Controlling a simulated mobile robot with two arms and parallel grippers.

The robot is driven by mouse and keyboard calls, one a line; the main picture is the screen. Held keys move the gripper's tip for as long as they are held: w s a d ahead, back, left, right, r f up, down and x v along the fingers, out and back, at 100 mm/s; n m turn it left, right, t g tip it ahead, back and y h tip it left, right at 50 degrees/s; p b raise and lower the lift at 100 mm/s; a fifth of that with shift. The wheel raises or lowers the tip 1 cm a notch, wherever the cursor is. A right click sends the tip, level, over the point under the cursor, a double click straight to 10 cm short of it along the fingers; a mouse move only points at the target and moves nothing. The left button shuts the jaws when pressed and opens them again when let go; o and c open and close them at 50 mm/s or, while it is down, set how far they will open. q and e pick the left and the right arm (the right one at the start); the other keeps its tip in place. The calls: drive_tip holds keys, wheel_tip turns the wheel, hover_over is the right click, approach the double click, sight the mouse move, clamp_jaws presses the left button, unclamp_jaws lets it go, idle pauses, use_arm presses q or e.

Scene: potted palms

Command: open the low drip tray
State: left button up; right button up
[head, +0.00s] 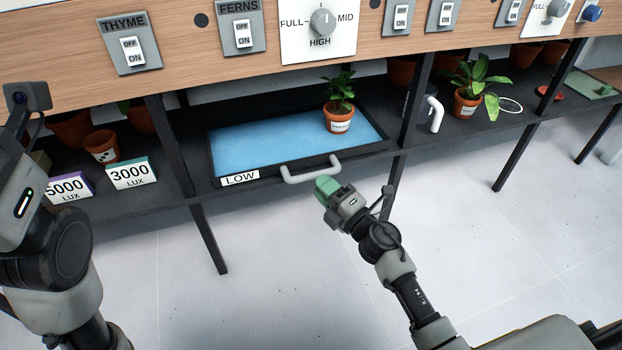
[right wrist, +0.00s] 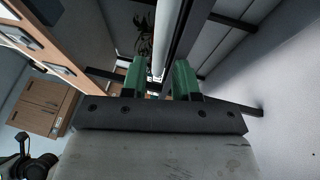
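The low drip tray (head: 270,137) is a dark-rimmed tray with a blue inside, set in the dark shelf under the wooden panel. Its front carries a white LOW label (head: 240,178) and a pale grey bar handle (head: 306,175). My right gripper (head: 326,187), with green fingers, is just below the handle's right end. In the right wrist view the fingers (right wrist: 160,78) are apart, and the pale handle bar (right wrist: 162,40) lines up with the gap between them. I cannot tell whether they touch it. My left arm is at the left edge; its fingers are not seen.
A potted plant (head: 338,118) stands in the tray's right part. The 5000 and 3000 LUX cards (head: 130,174) and small pots (head: 102,147) are on the shelf to the left. A white pipe (head: 436,113) and a leafy pot (head: 466,103) are to the right. The floor in front is clear.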

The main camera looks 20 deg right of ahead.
sight(311, 173)
drive_tip(key=x, duration=0.4)
drive_tip(key=shift+w+a+b, duration=0.2)
drive_tip(key=shift+w+b, duration=0.15)
clamp_jaws()
